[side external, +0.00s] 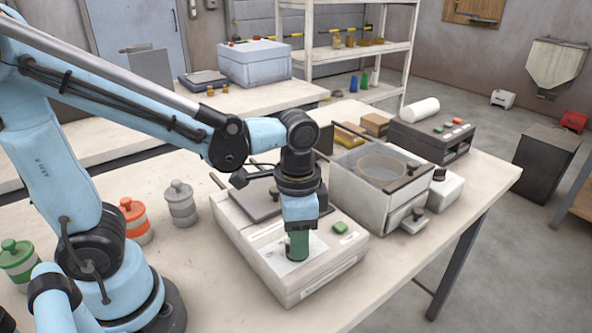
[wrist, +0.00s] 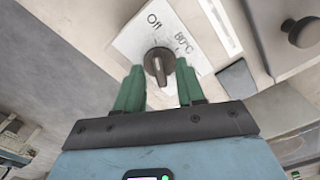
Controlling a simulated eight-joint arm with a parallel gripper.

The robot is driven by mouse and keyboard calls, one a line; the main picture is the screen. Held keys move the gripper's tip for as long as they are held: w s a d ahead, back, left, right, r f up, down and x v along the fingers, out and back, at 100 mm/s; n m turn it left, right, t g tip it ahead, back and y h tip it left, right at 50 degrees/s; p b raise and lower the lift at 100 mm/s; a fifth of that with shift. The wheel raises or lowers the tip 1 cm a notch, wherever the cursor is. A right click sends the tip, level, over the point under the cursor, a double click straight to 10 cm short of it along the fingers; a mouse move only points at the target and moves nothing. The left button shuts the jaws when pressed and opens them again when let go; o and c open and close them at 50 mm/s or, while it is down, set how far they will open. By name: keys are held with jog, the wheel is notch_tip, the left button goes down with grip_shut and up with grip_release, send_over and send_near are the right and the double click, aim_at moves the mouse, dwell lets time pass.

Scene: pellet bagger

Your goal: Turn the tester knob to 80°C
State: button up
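The tester (side external: 290,268) is a pale box on the table with a white label plate on its front panel. Its dark knob (wrist: 159,65) shows in the wrist view on that plate (wrist: 128,42), with "Off" above it and "80°C" to its upper right. The knob's bar runs roughly up and down in the picture; I cannot tell exactly which mark it points to. My gripper (side external: 298,245) points down over the panel and hides the knob in the side view. In the wrist view its green fingers (wrist: 158,72) are apart, one on each side of the knob, with visible gaps.
A green button (side external: 340,228) sits on the tester's panel to the right of my gripper. A boxy machine with a round sieve (side external: 381,167) stands close on the right. Several lidded jars, including a grey one (side external: 180,205), stand on the left.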

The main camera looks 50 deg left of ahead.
jog(key=shift+f, duration=0.15)
grip_shut()
jog(key=shift+m, duration=0.4)
jog(key=m, duration=0.5)
jog(key=shift+m, duration=0.3)
jog(key=m, duration=0.5)
jog(key=shift+m, duration=0.3)
dwell(0.4)
grip_release()
